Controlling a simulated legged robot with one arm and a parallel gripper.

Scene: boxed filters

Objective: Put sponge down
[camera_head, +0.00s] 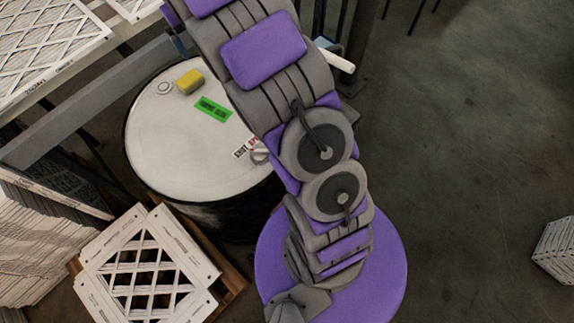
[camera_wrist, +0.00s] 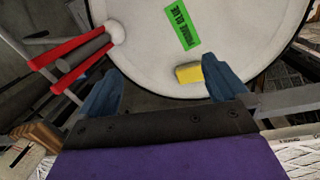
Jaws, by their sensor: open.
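The yellow sponge (camera_head: 189,82) lies on the white lid of a drum (camera_head: 190,140), near its far edge, beside a small ring and a green label. In the wrist view the sponge (camera_wrist: 188,73) rests on the drum lid (camera_wrist: 150,60), close to the right blue finger. My gripper (camera_wrist: 158,80) is open, with its two blue fingers wide apart and nothing held between them. The sponge appears just inside the right finger; whether they touch cannot be told.
White lattice-faced filters (camera_head: 150,268) lie on a wooden pallet at lower left. More filters (camera_head: 45,45) lie on a table at upper left. A grey rail (camera_head: 90,105) runs beside the drum. The floor at right is mostly clear.

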